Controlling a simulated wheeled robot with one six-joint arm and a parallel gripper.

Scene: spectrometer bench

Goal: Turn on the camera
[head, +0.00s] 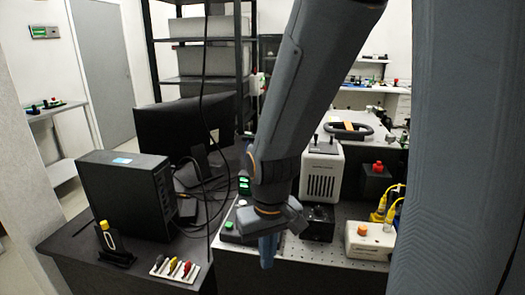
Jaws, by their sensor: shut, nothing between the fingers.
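My gripper (267,250) points down over the front of the perforated bench top (300,262). Its bluish fingers are together and hold nothing. I cannot tell for sure which device is the camera. A pale vented box (321,176) stands behind and right of my gripper, with a small black box (318,222) in front of it. A white box with an orange button (362,232) sits further right. A dark control box with a green button (228,226) is left of my gripper, partly hidden by it. A device with green displays (244,186) stands behind the wrist.
A black computer tower (122,195), a monitor (185,127) and loose cables occupy the left desk. A rack of coloured screwdriver-like tools (175,268) lies at its front. Yellow connectors (385,208) and a red-topped black box (377,180) stand right. My arm hides the bench middle.

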